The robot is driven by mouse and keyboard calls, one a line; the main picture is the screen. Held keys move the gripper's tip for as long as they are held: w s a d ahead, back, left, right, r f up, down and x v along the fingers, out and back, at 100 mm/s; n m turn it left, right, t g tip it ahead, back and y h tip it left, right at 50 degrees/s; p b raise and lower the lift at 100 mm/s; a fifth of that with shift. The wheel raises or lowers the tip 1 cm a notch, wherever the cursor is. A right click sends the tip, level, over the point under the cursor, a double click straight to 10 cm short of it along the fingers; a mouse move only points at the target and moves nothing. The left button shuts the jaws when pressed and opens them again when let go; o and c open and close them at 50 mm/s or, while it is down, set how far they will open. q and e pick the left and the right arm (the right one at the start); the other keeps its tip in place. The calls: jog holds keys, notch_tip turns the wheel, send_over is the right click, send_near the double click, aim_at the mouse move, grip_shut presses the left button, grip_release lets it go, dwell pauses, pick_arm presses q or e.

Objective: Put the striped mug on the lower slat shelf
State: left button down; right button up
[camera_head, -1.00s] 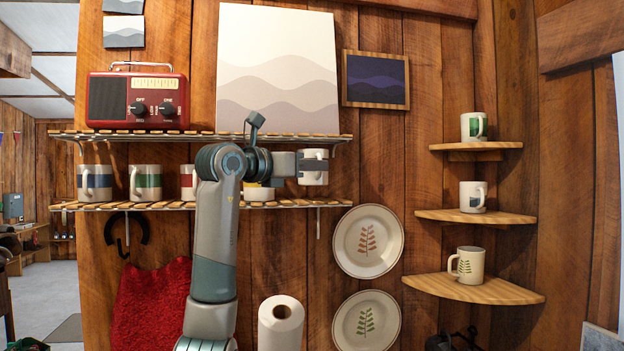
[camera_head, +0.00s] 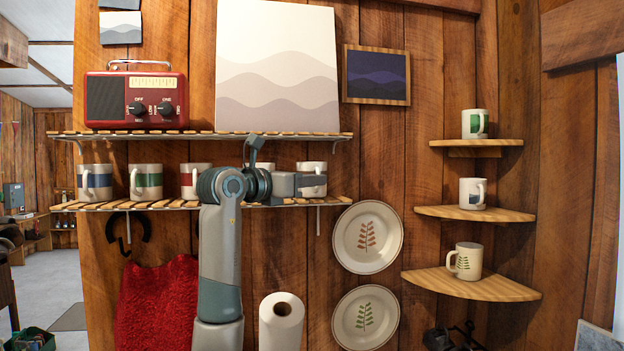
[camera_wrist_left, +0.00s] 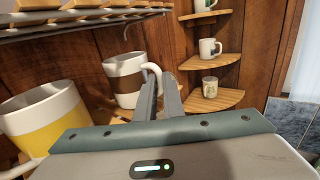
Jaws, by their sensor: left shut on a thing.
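The striped mug (camera_head: 313,182), white with a dark band, is upright at the right end of the lower slat shelf (camera_head: 130,206). Its base is level with the slats; I cannot tell whether it bears on them. My left gripper (camera_head: 294,185) reaches it from the left. In the left wrist view the gripper's fingers (camera_wrist_left: 161,92) are shut on the handle of the mug (camera_wrist_left: 122,82). My right gripper is not in view.
Blue-, green- and red-banded mugs (camera_head: 95,181) stand on the same shelf to the left. A yellow-banded mug (camera_wrist_left: 45,122) is close by in the left wrist view. The upper slat shelf (camera_head: 235,136) is just overhead. Corner shelves (camera_head: 475,287) with mugs are at right.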

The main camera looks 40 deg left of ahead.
pick_arm(q)
jog(key=shift+f, duration=0.1)
jog(key=c, duration=2)
grip_release()
jog(key=shift+c, duration=0.2)
jog(key=shift+o, duration=0.9)
jog(key=s+a+b, duration=0.1)
jog(key=s+b, duration=0.6)
jog(key=s, duration=0.5)
jog(key=shift+a, duration=0.15)
